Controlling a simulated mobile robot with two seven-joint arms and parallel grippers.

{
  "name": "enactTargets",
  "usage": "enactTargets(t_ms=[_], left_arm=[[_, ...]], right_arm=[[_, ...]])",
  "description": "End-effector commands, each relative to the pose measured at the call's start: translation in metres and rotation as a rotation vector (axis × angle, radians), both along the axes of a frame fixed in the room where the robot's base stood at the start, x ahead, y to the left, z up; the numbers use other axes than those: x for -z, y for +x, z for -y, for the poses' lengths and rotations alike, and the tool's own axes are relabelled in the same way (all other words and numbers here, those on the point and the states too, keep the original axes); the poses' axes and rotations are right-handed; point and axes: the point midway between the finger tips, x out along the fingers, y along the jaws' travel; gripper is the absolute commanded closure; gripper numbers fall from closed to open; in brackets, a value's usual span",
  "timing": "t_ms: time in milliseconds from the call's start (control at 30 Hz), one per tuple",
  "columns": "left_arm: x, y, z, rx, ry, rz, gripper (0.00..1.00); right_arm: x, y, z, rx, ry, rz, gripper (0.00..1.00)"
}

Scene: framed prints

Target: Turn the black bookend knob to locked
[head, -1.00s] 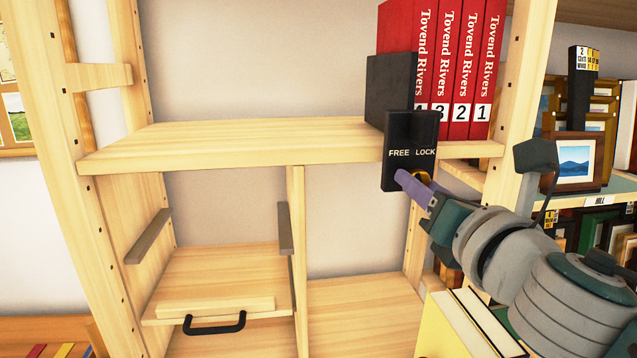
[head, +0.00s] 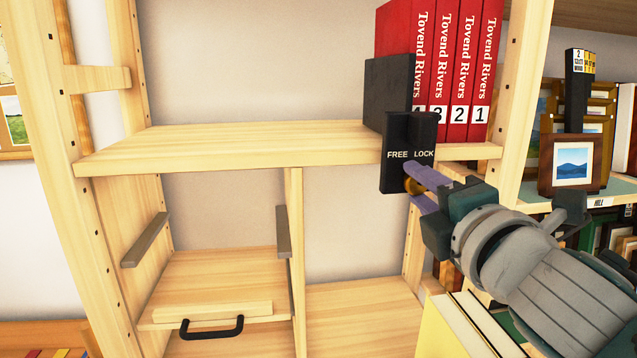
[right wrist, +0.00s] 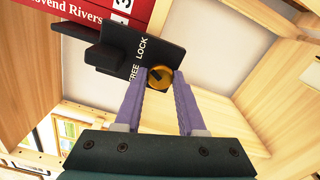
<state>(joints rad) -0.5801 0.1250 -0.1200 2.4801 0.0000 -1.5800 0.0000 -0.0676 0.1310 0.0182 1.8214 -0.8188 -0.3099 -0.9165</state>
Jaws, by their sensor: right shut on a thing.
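The black bookend (head: 391,150) stands at the front edge of the upper shelf, beside the red books. Its front plate reads FREE at left and LOCK at right. Below the words is a round brass knob (head: 410,186), partly hidden by my fingers in the head view. In the right wrist view the knob (right wrist: 160,77) shows a dark mark on its face; I cannot tell which word it points at. My right gripper (right wrist: 161,76) is shut on the knob, with one purple finger on each side. My left gripper is not in view.
Red numbered books (head: 450,65) stand behind the bookend. The upper shelf (head: 250,140) is bare to the left. A drawer with a black handle (head: 213,328) is below. A framed print (head: 572,162) stands at right, and pale books (head: 465,325) are under my right arm.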

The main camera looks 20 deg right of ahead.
Motion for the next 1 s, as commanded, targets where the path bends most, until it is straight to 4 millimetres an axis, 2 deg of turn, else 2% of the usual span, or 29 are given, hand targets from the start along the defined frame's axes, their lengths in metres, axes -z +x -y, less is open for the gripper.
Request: enactTargets(t_ms=[400, 1000], left_arm=[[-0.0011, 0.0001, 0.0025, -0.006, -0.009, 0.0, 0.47], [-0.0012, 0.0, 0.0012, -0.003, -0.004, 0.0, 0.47]], right_arm=[[-0.0013, 0.0002, -0.0001, -0.001, 0.232, 0.058, 1.0], [-0.0013, 0.0003, -0.0003, -0.001, 0.284, 0.07, 1.0]])
